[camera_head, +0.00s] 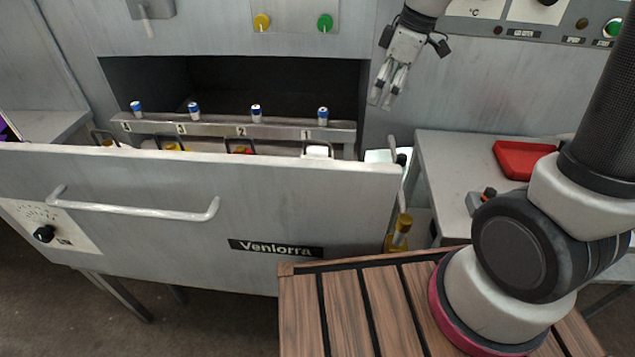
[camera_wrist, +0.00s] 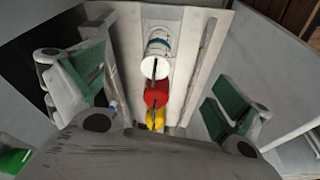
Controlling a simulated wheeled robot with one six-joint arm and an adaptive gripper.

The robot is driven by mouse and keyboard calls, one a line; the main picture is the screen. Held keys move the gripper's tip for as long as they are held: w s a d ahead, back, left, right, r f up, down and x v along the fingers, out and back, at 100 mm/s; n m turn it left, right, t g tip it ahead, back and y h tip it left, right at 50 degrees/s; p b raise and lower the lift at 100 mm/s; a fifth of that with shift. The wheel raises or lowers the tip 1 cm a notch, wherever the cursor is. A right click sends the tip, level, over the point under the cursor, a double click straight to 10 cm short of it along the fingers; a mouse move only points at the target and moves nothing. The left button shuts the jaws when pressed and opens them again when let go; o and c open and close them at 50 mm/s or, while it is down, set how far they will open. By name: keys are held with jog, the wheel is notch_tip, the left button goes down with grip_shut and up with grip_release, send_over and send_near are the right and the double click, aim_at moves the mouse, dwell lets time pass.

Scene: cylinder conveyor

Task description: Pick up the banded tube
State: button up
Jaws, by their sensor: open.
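Whether these are one body is unclear. My gripper (camera_head: 382,102) is open and empty, pointing down right of the cabinet opening; its green-padded fingers show wide apart in the wrist view. Several small white cylinders with blue tops, such as one (camera_head: 322,116), stand on the numbered rail (camera_head: 285,131).
A grey panel (camera_head: 150,240) with a bar handle stands before the rail. A yellow-ended piece (camera_head: 402,228) is past its right end. A red tray (camera_head: 522,160) lies on the grey table (camera_head: 450,165) at right. A slatted wooden top (camera_head: 345,310) is in front.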

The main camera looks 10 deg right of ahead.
jog(key=w+a+f+n+g, duration=0.1)
jog(key=w+a+f+n, duration=0.3)
jog(key=a+f, duration=0.35)
jog(key=n+g, duration=0.1)
jog(key=n, duration=0.2)
send_over(319, 155)
jog(key=d, duration=0.2)
jog(key=f, duration=0.6)
jog(key=shift+w+f, duration=0.3)
jog(key=shift+f, duration=0.05)
jog(key=shift+y, duration=0.3)
jog(key=x, duration=0.8)
jog(key=shift+s+a+f, duration=0.1)
jog(key=shift+a+f, duration=0.1)
jog(key=c, duration=1.7)
